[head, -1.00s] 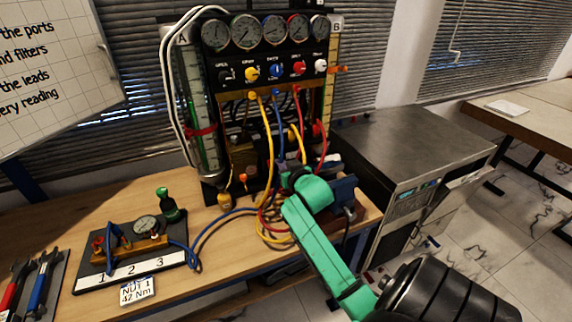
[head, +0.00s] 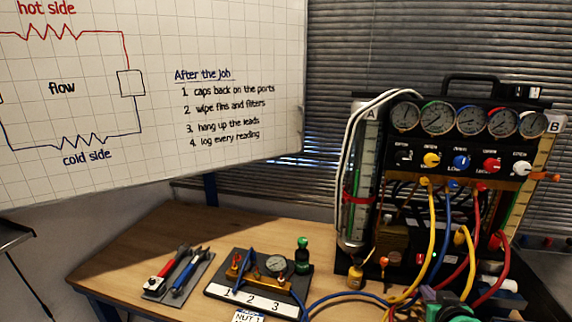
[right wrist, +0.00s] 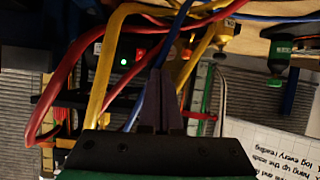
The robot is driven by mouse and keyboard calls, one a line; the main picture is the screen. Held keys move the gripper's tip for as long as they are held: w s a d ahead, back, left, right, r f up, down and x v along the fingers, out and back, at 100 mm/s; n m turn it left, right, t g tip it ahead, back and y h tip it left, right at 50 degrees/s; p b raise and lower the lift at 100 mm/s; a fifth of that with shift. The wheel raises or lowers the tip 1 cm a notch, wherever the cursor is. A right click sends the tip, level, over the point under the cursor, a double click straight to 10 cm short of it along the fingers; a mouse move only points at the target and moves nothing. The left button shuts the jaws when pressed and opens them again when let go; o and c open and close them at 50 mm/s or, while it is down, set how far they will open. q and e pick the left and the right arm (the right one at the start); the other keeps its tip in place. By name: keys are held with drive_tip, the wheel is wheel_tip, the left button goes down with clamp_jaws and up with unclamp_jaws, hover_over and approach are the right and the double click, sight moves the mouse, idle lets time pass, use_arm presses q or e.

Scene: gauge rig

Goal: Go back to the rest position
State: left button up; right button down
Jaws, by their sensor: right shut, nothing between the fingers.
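My right gripper (right wrist: 160,78) is shut and empty in the right wrist view, its dark fingers pressed together in front of yellow, blue and red hoses. The gauge rig (head: 460,150) stands upright on the bench with a row of dials, coloured knobs and hanging hoses. I cannot tell whether the fingers touch a hose. My left gripper is not in view.
The wooden bench (head: 190,225) holds a wrench mat (head: 180,278) and a numbered block board (head: 255,300) with a small gauge. A whiteboard (head: 150,90) hangs behind at left. Loose hoses lie in front of the rig. Bare bench lies behind the wrenches.

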drive_tip(key=s+a+f+n+g+y, duration=0.2)
drive_tip(key=s+a+f+g, duration=0.2)
drive_tip(key=s+a+f, duration=0.35)
drive_tip(key=s+a+f+n+g+y, duration=0.25)
drive_tip(key=s+a+f+g, duration=0.25)
drive_tip(key=s+a, duration=0.45)
drive_tip(key=s+d+f, duration=0.1)
drive_tip(key=s+f, duration=0.1)
drive_tip(key=f, duration=0.9)
drive_tip(key=s+d+f, duration=0.1)
drive_tip(key=f, duration=0.9)
drive_tip(key=s+d+f+g, duration=0.2)
drive_tip(key=s+d+f, duration=0.1)
drive_tip(key=s+f, duration=1.3)
drive_tip(key=shift+s+h, duration=0.45)
drive_tip(key=shift+s, duration=0.3)
